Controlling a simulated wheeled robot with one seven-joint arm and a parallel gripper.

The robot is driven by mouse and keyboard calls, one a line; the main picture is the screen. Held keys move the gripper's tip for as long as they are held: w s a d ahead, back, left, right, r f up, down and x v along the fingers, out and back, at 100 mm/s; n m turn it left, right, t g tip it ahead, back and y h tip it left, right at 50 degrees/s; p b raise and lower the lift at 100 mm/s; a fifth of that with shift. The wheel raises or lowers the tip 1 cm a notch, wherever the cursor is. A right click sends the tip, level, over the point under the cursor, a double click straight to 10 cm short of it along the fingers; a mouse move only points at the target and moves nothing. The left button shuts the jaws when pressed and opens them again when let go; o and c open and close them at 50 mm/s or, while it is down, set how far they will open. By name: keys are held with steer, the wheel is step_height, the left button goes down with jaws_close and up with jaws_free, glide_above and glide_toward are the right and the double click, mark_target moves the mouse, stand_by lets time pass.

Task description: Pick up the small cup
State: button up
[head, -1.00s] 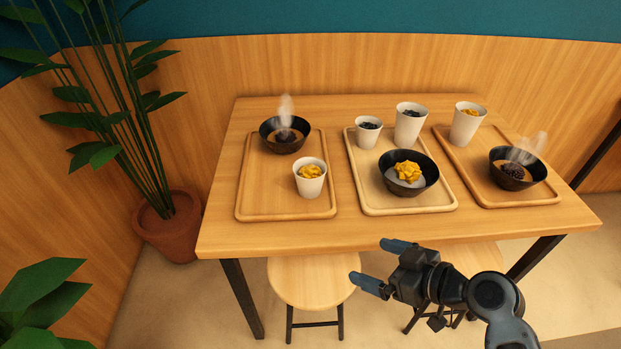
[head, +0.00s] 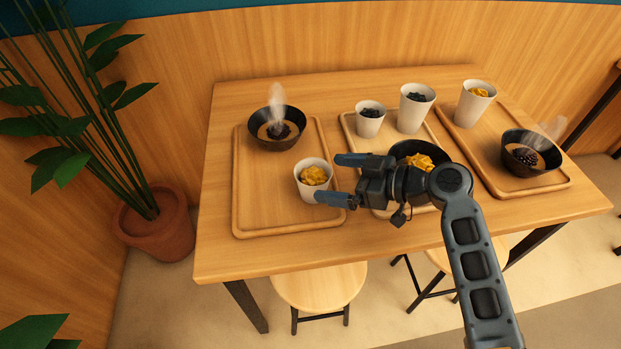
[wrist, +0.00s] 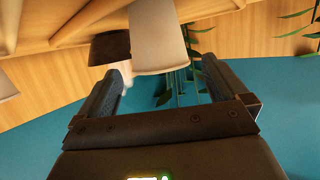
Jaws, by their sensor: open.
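A small white cup with a yellow topping (head: 311,187) stands upright on the left tray (head: 250,212). Another small white cup, with dark beans (head: 369,124), stands on the middle tray. My gripper (head: 330,178) is open and points left, its two fingers at the right side of the yellow-topped cup. From the head view I cannot tell whether a finger touches it. In the wrist view a white cup (wrist: 157,38) shows just beyond and between the two open fingers (wrist: 160,75). Nothing is held.
A steaming black bowl (head: 277,128) sits behind on the left tray. My arm partly covers the middle tray (head: 349,128) and its black bowl with yellow topping (head: 416,155). Two taller cups (head: 414,108) (head: 473,104) and another steaming bowl (head: 530,155) stand further right.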

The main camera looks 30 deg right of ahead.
mark_target(313, 159)
steer(key=x, duration=0.3)
steer(key=p+x, duration=0.1)
steer(key=shift+w+a+r, duration=0.15)
steer(key=shift+w+r, duration=0.05)
steer(key=shift+w, duration=0.05)
steer(key=shift+w+a+f, duration=0.3)
steer(key=shift+w+a, duration=0.1)
steer(key=shift+w, duration=0.1)
steer(key=shift+c, duration=0.2)
steer(key=c, duration=1)
steer(key=shift+o, duration=0.2)
steer(key=shift+r, duration=0.1)
step_height(313, 159, up, 4)
steer(key=shift+r, duration=0.1)
steer(key=s+d+r+b, duration=0.1)
steer(key=s+d+r, duration=0.1)
steer(key=d+r, duration=0.4)
steer(key=d, duration=0.5)
steer(key=shift+s+d+r, duration=0.25)
steer(key=shift+r, duration=0.05)
